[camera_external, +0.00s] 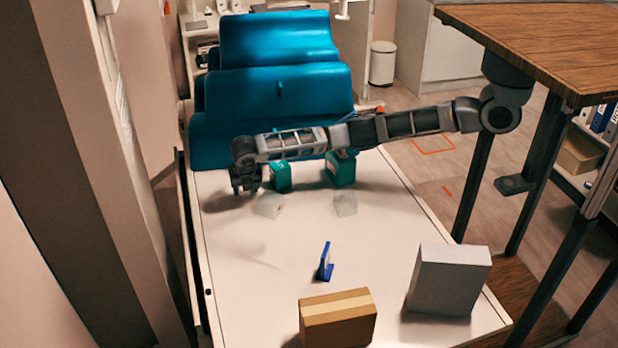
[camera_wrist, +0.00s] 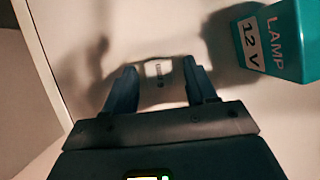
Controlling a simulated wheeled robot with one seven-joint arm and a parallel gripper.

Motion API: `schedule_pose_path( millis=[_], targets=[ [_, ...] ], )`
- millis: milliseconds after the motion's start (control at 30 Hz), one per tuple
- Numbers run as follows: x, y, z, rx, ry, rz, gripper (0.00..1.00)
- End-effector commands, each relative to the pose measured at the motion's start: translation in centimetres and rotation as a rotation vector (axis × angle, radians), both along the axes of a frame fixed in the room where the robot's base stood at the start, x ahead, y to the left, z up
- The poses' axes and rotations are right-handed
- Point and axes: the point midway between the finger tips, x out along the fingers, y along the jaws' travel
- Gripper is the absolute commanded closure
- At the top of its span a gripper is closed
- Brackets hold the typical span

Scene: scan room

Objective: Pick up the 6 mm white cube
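A tiny whitish piece (camera_wrist: 159,72) with a faint dark mark shows on the white surface in the wrist view; it appears to be the 6 mm white cube. It lies between the fingertips of my gripper (camera_wrist: 160,80), with a gap on either side. My gripper is open and points down at the surface. In the external view my gripper (camera_external: 246,187) is low over the far left part of the table. The tiny piece cannot be made out there.
A teal box (camera_external: 281,177) marked "LAMP 12 V" (camera_wrist: 268,40) stands close right of my gripper; another teal box (camera_external: 341,170) is farther right. Two translucent blocks (camera_external: 268,206) (camera_external: 345,204), a blue piece (camera_external: 325,263), a cardboard box (camera_external: 340,322) and a grey-white box (camera_external: 447,283) stand nearer.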

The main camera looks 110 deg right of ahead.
Motion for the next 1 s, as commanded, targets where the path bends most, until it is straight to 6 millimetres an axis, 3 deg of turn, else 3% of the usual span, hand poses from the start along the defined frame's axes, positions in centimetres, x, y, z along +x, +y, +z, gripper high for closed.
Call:
schedule_pose_path(
  millis=[67,533,833,1000],
  targets=[
    [0.0,0.0,0.0,0.000,0.000,0.000,0.52],
    [0.0,0.0,0.0,0.000,0.000,0.000,0.97],
    [0.0,0.0,0.4,0.000,-0.001,0.000,0.98],
    [0.1,0.0,2.9,-0.001,-0.004,0.001,0.98]
  ],
)
